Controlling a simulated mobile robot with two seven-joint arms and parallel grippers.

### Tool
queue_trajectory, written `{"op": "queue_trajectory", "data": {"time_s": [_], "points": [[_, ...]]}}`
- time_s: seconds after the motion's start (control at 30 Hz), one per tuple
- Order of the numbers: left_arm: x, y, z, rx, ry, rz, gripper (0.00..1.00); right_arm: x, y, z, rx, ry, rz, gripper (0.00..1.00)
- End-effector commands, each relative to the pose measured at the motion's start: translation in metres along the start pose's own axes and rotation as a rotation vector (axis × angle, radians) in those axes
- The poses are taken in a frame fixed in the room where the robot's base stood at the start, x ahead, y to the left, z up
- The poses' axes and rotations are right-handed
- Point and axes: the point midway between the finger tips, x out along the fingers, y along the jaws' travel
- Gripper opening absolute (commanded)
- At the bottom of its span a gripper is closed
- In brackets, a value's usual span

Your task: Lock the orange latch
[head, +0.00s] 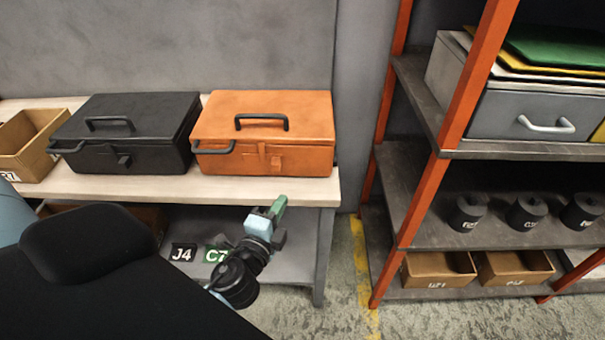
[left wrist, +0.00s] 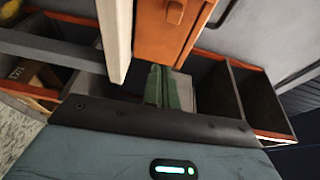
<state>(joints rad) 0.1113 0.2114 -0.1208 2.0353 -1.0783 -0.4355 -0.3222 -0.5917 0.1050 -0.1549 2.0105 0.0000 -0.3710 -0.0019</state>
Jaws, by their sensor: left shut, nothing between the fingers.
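The orange toolbox (head: 220,118) sits closed on the bench, with a black handle on its lid and another black handle at its front left. Its orange latch (head: 276,162) is on the front face; I cannot tell whether it is locked. In the left wrist view the toolbox (left wrist: 158,42) is at the top, with the latch (left wrist: 175,11) near the upper edge. My left gripper (head: 279,203) is in front of the bench, below the latch and apart from it. Its green fingers (left wrist: 161,87) are shut and empty. My right gripper is in neither view.
A black toolbox (head: 143,113) stands left of the orange one, beside a cardboard bin (head: 37,150). The bench edge (head: 230,190) lies close to my left gripper. An orange-framed shelf (head: 480,65) stands at the right, across a gap of floor.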

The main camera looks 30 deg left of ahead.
Motion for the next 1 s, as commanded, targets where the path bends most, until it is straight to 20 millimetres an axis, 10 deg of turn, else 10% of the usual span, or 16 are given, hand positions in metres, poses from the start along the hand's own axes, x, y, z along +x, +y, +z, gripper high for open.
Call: {"op": "queue_trajectory", "data": {"time_s": [0.63,1.0], "points": [[0.011,-0.007,0.001,0.03,-0.005,-0.025,0.0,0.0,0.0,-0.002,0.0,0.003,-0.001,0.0],[0.07,-0.01,0.0,0.029,-0.004,-0.027,0.0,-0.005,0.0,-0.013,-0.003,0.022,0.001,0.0]]}}
